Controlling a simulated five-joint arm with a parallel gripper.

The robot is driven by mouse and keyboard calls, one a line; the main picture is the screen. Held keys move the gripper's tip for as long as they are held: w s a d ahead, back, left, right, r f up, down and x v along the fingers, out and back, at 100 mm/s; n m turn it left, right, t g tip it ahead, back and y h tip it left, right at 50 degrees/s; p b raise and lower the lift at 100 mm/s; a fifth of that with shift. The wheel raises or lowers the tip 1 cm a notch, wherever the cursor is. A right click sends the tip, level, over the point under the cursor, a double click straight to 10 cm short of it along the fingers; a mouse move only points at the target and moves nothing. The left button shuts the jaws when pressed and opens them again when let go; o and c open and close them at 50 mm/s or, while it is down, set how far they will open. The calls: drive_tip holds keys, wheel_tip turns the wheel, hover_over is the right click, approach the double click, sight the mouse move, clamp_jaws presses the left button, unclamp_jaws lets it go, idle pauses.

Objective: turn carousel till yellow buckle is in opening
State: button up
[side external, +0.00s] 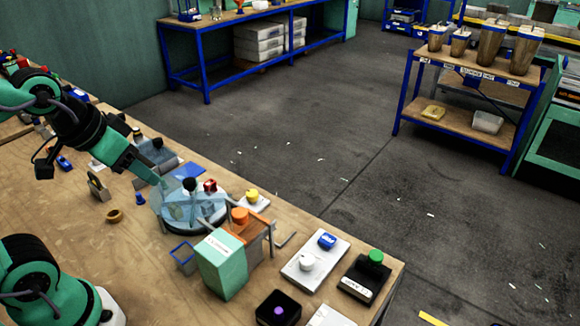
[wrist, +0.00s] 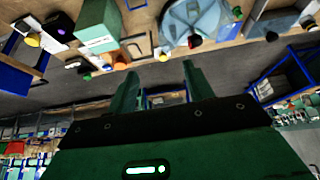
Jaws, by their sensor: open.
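The carousel (side external: 182,214) is a round turntable under a clear bluish cover, with a black knob (side external: 190,184) standing up on it. The carousel also shows at the top of the wrist view (wrist: 190,18). A small red piece (side external: 210,185) is at its far side. I cannot make out a yellow buckle or the opening in the cover. My gripper (side external: 159,185) is at the carousel's left side, close to the cover; I cannot tell whether it touches. In the wrist view my gripper (wrist: 160,78) has its two fingers apart with nothing between them.
A teal box (side external: 222,262) and an orange knob (side external: 239,215) on a wooden stand are in front of the carousel. A yellow button (side external: 252,195) is beside it. A padlock (side external: 97,186) and a wooden ring (side external: 114,215) lie left, with bare bench around them.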

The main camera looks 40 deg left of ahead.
idle(0.4)
drive_tip(key=n+g, duration=0.3)
drive_tip(key=g, duration=0.2)
approach(189, 180)
drive_tip(key=shift+w+d+f, duration=0.1)
drive_tip(key=shift+d+f, duration=0.1)
drive_tip(key=shift+w+a+f+g, duration=0.2)
drive_tip(key=shift+f+g, duration=0.1)
drive_tip(key=shift+f, duration=0.1)
drive_tip(key=shift+f, duration=3.8)
drive_tip(key=shift+c, duration=0.2)
